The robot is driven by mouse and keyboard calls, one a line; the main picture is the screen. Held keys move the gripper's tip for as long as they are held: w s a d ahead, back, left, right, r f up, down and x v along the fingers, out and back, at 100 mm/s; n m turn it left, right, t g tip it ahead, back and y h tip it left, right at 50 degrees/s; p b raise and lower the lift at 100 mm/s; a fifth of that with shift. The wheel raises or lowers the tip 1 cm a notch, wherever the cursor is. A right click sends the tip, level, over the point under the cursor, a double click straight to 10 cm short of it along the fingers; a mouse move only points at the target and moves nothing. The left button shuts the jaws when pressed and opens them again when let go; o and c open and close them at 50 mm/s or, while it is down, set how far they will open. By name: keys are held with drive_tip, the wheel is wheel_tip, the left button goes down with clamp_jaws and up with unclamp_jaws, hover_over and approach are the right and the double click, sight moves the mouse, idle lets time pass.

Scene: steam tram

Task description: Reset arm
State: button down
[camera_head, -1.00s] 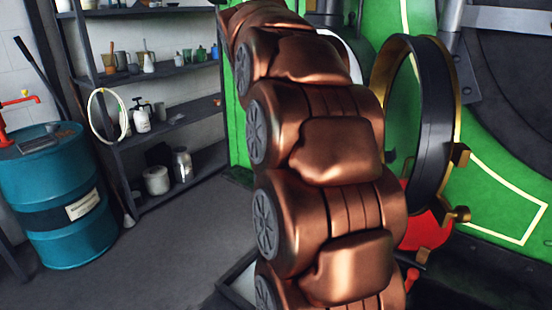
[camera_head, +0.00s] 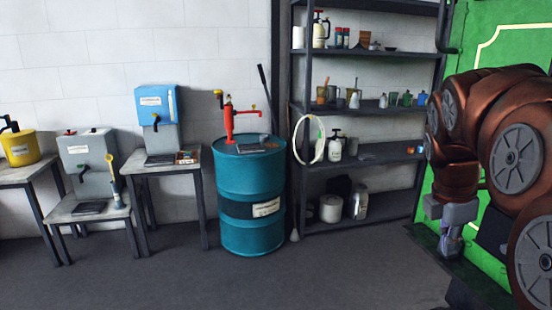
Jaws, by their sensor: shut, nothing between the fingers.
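My copper-coloured arm enters at the right edge and is bent, with its end hanging downward. My gripper (camera_head: 450,246) is small and grey at the end of the arm, pointing down in front of the green panel (camera_head: 508,50). It is shut and empty. It is clear of the shelves and the drum. The fingertips are small and partly dark in this view.
A teal drum (camera_head: 246,184) with a red hand pump (camera_head: 231,116) stands mid-picture. A dark shelf rack (camera_head: 352,112) with bottles and jars stands behind, to its right. Small tables with a blue box (camera_head: 157,112) stand left. The grey floor (camera_head: 300,276) in front is clear.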

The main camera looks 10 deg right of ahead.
drive_tip(key=s+a+f+m+g+y, duration=0.1)
drive_tip(key=s+a+f+m, duration=0.7)
drive_tip(key=a, duration=0.3)
drive_tip(key=s+a+f+m+g+y, duration=0.1)
drive_tip(key=s+a+f+m+y, duration=0.1)
drive_tip(key=s+a+f+m, duration=0.5)
drive_tip(key=s+a+f, duration=0.2)
drive_tip(key=s+a, duration=0.2)
drive_tip(key=a, duration=0.1)
drive_tip(key=shift+f+m, duration=0.25)
drive_tip(key=shift+m, duration=0.15)
drive_tip(key=shift+a, duration=0.1)
